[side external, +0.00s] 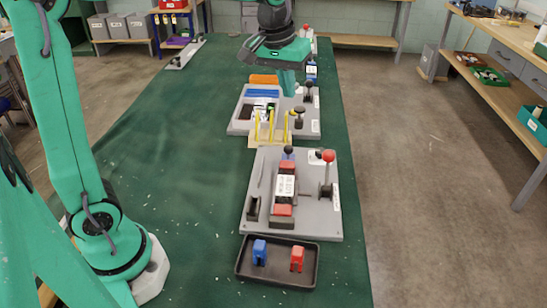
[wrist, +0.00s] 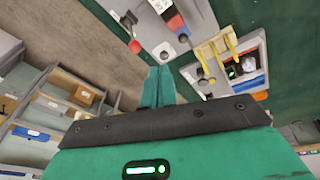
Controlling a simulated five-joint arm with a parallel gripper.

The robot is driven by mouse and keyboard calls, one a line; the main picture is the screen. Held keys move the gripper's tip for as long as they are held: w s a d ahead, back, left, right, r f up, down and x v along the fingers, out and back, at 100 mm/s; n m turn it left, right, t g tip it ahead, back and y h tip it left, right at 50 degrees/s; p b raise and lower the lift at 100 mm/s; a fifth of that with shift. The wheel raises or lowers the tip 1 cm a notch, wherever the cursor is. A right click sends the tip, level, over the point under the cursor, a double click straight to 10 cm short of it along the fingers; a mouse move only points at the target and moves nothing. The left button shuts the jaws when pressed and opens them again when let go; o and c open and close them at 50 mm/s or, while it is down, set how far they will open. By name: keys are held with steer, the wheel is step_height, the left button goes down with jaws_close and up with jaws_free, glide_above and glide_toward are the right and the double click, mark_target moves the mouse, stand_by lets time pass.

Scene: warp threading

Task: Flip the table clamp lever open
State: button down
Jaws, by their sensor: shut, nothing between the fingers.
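Which lever is the table clamp lever is not marked clearly. A red-knobbed lever (side external: 328,156) stands upright at the right side of the near grey board (side external: 318,215); its red knob also shows in the wrist view (wrist: 135,46). A black-knobbed lever (side external: 308,86) stands at the right side of the farther grey board (side external: 238,126). My gripper (side external: 288,92) is shut and empty, pointing down over the farther board, left of that black knob. In the wrist view its teal fingers (wrist: 157,75) are together. I cannot tell whether they touch anything.
Yellow posts (side external: 271,122) stand on a tan block between the boards. The near board carries a red-ended fixture with a white label (side external: 285,186). A black tray (side external: 279,279) with a blue and a red piece lies in front. Green cloth is clear left of the boards.

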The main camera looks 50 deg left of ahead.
steer(key=w+d+f+n+g, duration=0.2)
steer(key=w+f+n, duration=0.1)
steer(key=w+f, duration=0.6)
steer(key=shift+w+f, duration=0.15)
steer(key=shift+w, duration=2.25)
steer(key=shift+f, duration=0.1)
glide_above(327, 174)
steer(key=w+a, duration=0.4)
step_height(327, 174, down, 9)
steer(key=shift+w+r, duration=0.15)
steer(key=shift+r, duration=0.05)
steer(key=shift+d, duration=0.1)
